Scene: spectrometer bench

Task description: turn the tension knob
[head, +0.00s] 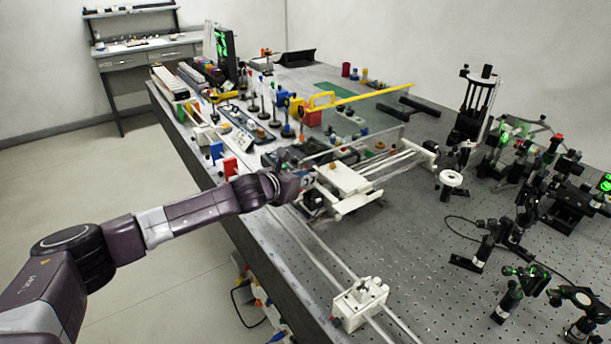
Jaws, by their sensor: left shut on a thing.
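My left arm comes in from the left, and my left gripper (306,183) is at the near end of a white rail-mounted stage (343,178) on the bench. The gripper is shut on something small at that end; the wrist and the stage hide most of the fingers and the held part. I cannot make out the tension knob as a separate shape; it may be the part inside the gripper. My right gripper is not in view.
The perforated bench (430,262) carries a white block on rails (360,302) at the front. Black optics mounts (515,290) crowd the right side. A yellow bar (375,95) and several coloured holders stand behind the stage. Floor (70,185) is clear at left.

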